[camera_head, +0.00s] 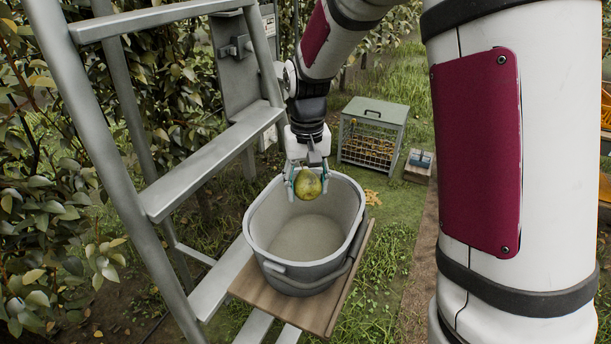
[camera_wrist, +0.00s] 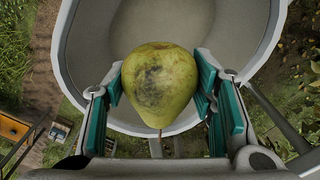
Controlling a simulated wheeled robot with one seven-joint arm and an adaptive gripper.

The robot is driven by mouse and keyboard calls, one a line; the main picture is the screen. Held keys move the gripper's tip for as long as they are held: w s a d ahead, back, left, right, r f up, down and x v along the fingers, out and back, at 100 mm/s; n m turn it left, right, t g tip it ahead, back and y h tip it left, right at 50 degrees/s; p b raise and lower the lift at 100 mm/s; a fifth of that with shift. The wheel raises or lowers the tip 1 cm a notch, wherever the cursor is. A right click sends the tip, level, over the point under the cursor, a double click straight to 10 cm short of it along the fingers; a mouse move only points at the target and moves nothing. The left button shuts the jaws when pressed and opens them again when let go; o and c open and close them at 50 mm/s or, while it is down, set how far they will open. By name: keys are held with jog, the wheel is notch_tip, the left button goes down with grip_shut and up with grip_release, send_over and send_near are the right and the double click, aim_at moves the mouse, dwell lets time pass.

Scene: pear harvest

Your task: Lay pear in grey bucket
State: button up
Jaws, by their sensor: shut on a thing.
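A yellow-green pear (camera_head: 307,185) with dark blotches is held between the fingers of my gripper (camera_head: 307,178). In the wrist view the pear (camera_wrist: 160,84) sits between the two teal finger pads of my gripper (camera_wrist: 160,105), its stem toward the bottom of the picture. The grey bucket (camera_head: 262,245) stands below on a wooden board. The pear hangs over the far part of the bucket's mouth, at about rim height in the head view; its exact height is hard to tell. The wrist view shows the bucket's pale inside (camera_wrist: 95,50) behind the pear. The visible bucket floor is empty.
A grey metal ladder (camera_head: 165,190) stands on the left, with the wooden board (camera_head: 340,300) under the bucket. A lidded wire crate (camera_head: 372,130) and a small box (camera_head: 419,160) stand on the grass behind. Leafy branches (camera_head: 50,200) fill the left side.

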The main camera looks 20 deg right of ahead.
jog(key=shift+f+b, duration=2.45)
jog(key=shift+f, duration=6.9)
jog(key=shift+f, duration=0.4)
jog(key=o, duration=1.3)
notch_tip(320, 180, up, 12)
notch_tip(320, 180, up, 12)
jog(key=t, duration=0.3)
send_over(307, 250)
jog(key=s, duration=0.6)
jog(key=s+r+t, duration=0.1)
jog(key=s+r, duration=0.1)
jog(key=s, duration=0.1)
jog(key=s+r+n, duration=0.1)
jog(key=s+r, duration=0.1)
jog(key=s, duration=0.2)
jog(key=s+r+n+t, duration=0.1)
jog(key=s+r, duration=0.2)
jog(key=s, duration=0.1)
jog(key=shift+s+t, duration=0.1)
jog(key=shift+t, duration=0.2)
